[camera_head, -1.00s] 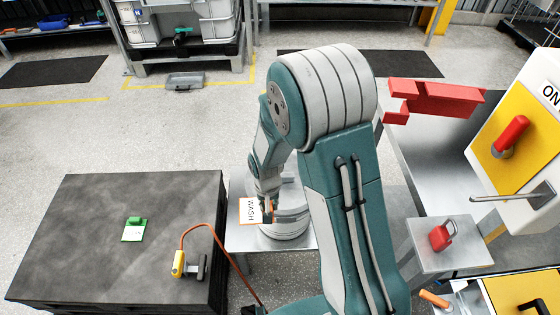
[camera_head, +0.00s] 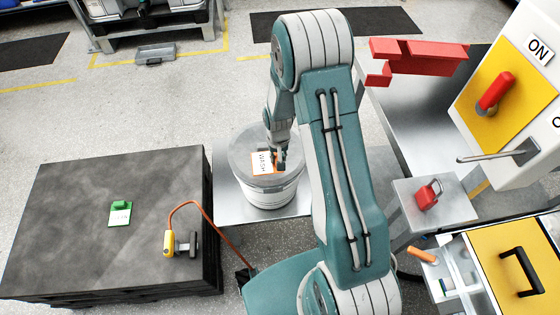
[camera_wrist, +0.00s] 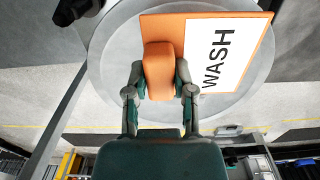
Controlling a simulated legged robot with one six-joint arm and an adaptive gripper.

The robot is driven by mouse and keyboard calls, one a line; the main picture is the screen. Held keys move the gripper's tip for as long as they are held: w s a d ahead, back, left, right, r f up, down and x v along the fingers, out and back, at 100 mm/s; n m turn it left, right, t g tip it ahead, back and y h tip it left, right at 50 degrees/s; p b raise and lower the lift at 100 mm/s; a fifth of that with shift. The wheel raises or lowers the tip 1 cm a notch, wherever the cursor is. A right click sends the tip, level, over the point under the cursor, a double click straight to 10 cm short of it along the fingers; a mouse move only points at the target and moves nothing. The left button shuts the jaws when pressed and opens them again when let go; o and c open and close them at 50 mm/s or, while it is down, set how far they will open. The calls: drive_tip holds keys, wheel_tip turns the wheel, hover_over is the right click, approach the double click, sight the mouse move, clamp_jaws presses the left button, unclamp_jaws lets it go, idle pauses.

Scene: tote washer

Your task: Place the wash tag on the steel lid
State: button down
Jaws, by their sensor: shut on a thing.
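The wash tag (camera_head: 262,162) is a white card marked WASH with an orange border and an orange grip block. It also shows in the wrist view (camera_wrist: 222,60). My gripper (camera_head: 281,160) is shut on the tag's orange block, with one finger on each side in the wrist view (camera_wrist: 160,85). The steel lid (camera_head: 248,143) is the round grey top of a drum on a low metal stand. The tag is over the lid; I cannot tell whether it touches it. The lid also fills the background behind the tag in the wrist view (camera_wrist: 115,65).
A dark platform (camera_head: 70,200) at left holds a green tag (camera_head: 120,212) and a yellow corded device (camera_head: 170,243). A red padlock (camera_head: 428,195) sits on a small stand at right, near a yellow panel with a red switch (camera_head: 495,92).

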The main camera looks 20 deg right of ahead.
drive_tip(key=shift+w+d+f, duration=0.3)
drive_tip(key=shift+d+f, duration=0.25)
drive_tip(key=shift+f, duration=0.05)
wheel_tip(320, 180, down, 3)
drive_tip(key=shift+w+f, duration=0.1)
drive_tip(key=shift+f, duration=0.1)
drive_tip(key=shift+c, duration=2.3)
unclamp_jaws()
